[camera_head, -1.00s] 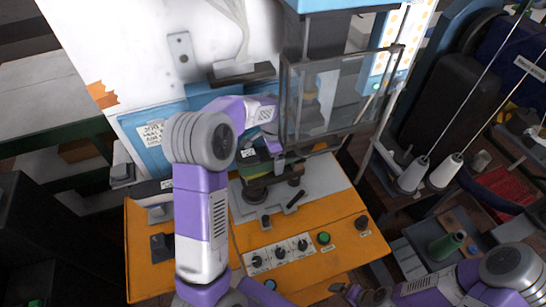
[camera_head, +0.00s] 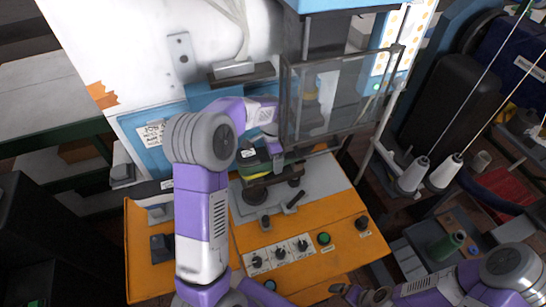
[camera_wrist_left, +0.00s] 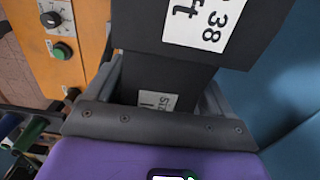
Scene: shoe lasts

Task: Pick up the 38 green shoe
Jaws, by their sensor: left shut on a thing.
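The 38 green shoe last (camera_head: 254,168) shows in the head view as a small dark, green and yellow piece just above the grey plate of the orange machine. My left gripper (camera_head: 275,157) is shut on it at its right end. In the left wrist view the held dark block (camera_wrist_left: 190,62) fills the space between the fingers and carries a white label reading 38. Whether its underside touches the machine is hard to tell. My right gripper (camera_head: 352,291) is low in the head view, away from the last, and its jaw opening is unclear.
The orange machine panel (camera_head: 310,258) has knobs and a green button. A clear guard (camera_head: 335,95) stands behind and right of my left gripper.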

